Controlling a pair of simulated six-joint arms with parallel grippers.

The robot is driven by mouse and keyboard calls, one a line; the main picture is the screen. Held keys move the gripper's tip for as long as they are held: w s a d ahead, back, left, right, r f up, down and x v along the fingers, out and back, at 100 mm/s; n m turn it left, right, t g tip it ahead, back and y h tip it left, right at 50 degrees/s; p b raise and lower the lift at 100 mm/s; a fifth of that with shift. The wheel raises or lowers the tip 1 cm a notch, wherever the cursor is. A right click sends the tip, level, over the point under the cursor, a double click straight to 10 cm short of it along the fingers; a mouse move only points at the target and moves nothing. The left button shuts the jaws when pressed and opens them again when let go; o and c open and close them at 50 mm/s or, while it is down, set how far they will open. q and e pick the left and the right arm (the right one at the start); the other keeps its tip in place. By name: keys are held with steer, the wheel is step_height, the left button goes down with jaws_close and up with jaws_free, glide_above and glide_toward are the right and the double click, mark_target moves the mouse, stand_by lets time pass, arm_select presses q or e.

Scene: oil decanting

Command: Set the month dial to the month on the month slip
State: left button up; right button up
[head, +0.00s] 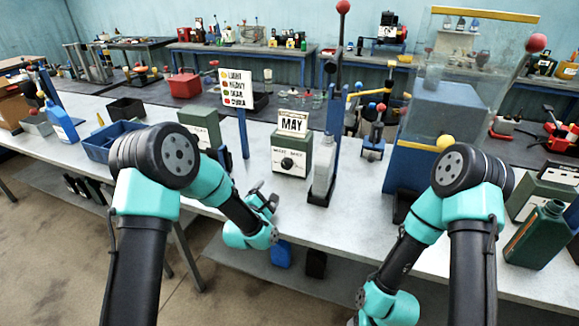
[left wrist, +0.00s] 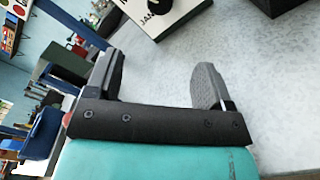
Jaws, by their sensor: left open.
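The month dial (head: 287,164) is a dark round knob on the front of a grey-green box (head: 304,153) on the table. The month slip (head: 293,123), a white card reading MAY, stands on top of the box. The dial (left wrist: 160,12) also shows at the top edge of the left wrist view, with JAN printed beside it. Its pointer setting is too small to read. My left gripper (head: 266,196) is open and empty, in front of and below the box in the head view, apart from the dial. Its two fingers (left wrist: 158,75) show spread in the left wrist view. My right gripper is out of view.
A grey bottle (head: 324,165) stands in a dark holder just right of the box. A blue post with a coloured-dot sign (head: 236,89) and a green box (head: 199,127) stand to the left. A blue frame with a clear panel (head: 405,165) stands to the right. The table front is mostly clear.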

mark_target(285, 166)
arm_select(q)
steer(key=shift+w+d+n, duration=0.1)
steer(key=shift+d+n, duration=0.1)
steer(key=shift+n, duration=0.1)
steer(key=x, duration=1.7)
steer(key=shift+w+r, duration=0.15)
steer(key=shift+c, duration=0.4)
steer(key=c, duration=0.9)
steer(key=shift+o, duration=0.2)
